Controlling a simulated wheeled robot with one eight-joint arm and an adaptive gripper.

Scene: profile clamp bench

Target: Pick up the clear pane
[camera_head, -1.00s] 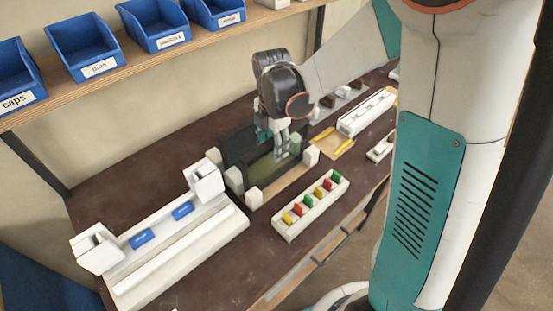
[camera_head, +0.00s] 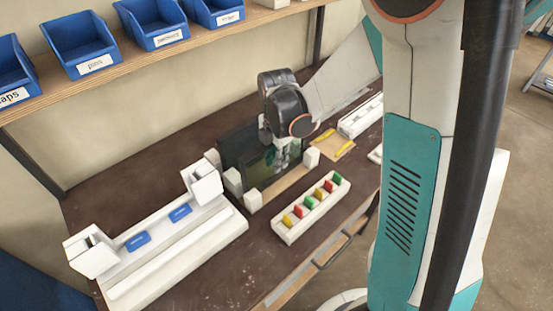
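The clear pane (camera_head: 259,172) appears as a thin, dark greenish, see-through sheet standing upright between white blocks at mid-bench. My gripper (camera_head: 285,156) points down at the pane's upper middle, and its pale fingers overlap the pane in the picture. The fingers are small and partly hidden by the wrist and the pane. I cannot tell whether they are closed on the pane or only beside it. A dark upright panel (camera_head: 237,143) stands just behind the pane.
White blocks (camera_head: 253,200) flank the pane. A white tray (camera_head: 310,207) with several coloured pieces lies in front. A long white fixture (camera_head: 175,245) with blue labels stands left. Blue bins (camera_head: 82,45) sit on the shelf above. A tan board (camera_head: 334,146) with yellow pieces lies right.

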